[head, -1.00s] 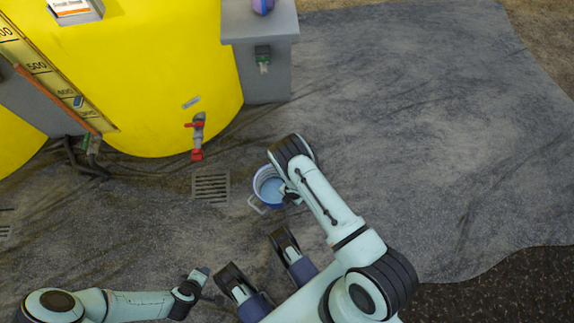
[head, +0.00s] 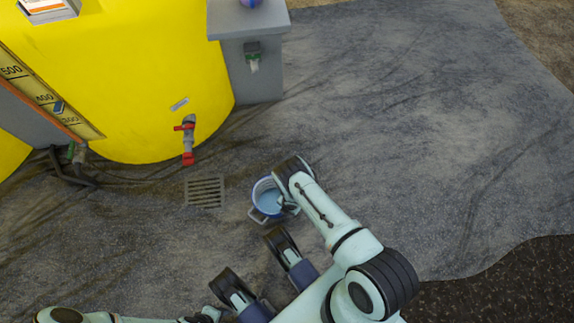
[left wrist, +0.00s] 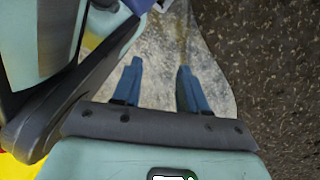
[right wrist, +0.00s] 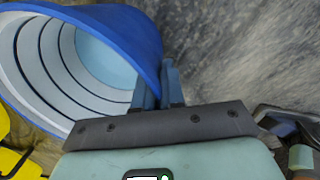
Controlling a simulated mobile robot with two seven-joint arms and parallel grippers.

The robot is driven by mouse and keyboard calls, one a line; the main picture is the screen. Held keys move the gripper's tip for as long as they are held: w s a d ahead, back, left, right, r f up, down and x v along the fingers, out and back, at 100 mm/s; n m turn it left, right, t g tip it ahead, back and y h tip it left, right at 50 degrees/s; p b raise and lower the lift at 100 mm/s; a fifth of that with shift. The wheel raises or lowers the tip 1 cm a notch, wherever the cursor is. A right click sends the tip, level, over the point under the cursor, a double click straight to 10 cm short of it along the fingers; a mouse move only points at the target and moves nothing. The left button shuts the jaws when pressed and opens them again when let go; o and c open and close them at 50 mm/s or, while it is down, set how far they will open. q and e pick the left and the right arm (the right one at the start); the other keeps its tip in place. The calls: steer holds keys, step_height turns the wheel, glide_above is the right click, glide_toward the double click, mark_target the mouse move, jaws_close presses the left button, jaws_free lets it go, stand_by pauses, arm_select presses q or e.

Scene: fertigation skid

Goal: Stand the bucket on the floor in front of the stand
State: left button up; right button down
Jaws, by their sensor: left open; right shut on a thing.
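The bucket (head: 268,200) is blue outside and pale inside, with a handle out on its left. In the head view it is right of the floor drain and below the stand, a grey block (head: 256,72) beside the yellow tank. My right gripper (head: 290,207) is at the bucket's right side, partly hidden by its arm. In the right wrist view my fingers (right wrist: 158,85) are shut on the rim of the bucket (right wrist: 120,22), which is seen tilted. I cannot tell whether the bucket touches the floor. My left gripper (left wrist: 157,85) is open and empty.
The yellow tank (head: 130,90) has a red-handled tap (head: 188,140) low on its front. A floor drain (head: 205,191) lies left of the bucket. A small tap (head: 253,55) is on the stand's front. The grey floor (head: 430,130) to the right is clear.

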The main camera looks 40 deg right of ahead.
steer(key=shift+w, duration=0.1)
steer(key=c, duration=1.2)
jaws_free()
arm_select(q)
steer(key=shift+s, duration=0.2)
steer(key=shift+w, duration=0.1)
